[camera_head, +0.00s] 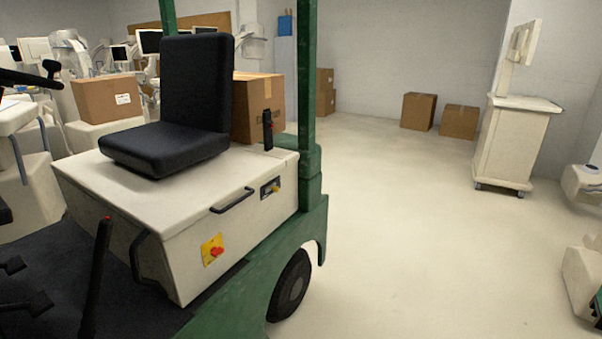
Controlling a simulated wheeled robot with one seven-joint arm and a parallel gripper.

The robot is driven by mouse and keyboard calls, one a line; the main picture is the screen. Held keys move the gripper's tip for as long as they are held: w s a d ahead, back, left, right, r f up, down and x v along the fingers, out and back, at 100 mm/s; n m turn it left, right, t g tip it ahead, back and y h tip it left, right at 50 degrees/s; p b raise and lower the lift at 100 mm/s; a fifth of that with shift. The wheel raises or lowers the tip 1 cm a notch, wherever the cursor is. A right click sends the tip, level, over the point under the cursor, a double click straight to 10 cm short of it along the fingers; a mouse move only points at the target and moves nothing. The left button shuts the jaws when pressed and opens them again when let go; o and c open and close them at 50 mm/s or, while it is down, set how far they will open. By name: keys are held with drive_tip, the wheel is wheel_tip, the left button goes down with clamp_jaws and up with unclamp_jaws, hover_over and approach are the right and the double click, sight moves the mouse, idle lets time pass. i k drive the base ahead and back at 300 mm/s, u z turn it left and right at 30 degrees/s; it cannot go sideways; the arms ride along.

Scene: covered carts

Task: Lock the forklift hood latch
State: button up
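The forklift hood (190,215) is a cream box with a black seat (190,105) on top, and it looks closed. A small dark latch plate (270,187) with a yellowish part sits on the upper right of its side face. I cannot tell whether the latch is locked. A black bar handle (232,201) is left of the latch, and a red knob on a yellow plate (213,250) is lower down. A black upright lever (268,130) stands at the hood's back corner. My gripper is not in view.
The forklift's green posts (307,80) and wheel (290,285) bound the hood at right. The pale floor (400,230) right of the forklift is clear. A white cart (515,140) stands at the right, with cardboard boxes (418,111) by the back wall.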

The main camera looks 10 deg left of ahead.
sight(273, 186)
drive_tip(key=i, duration=0.95)
drive_tip(key=u, duration=0.4)
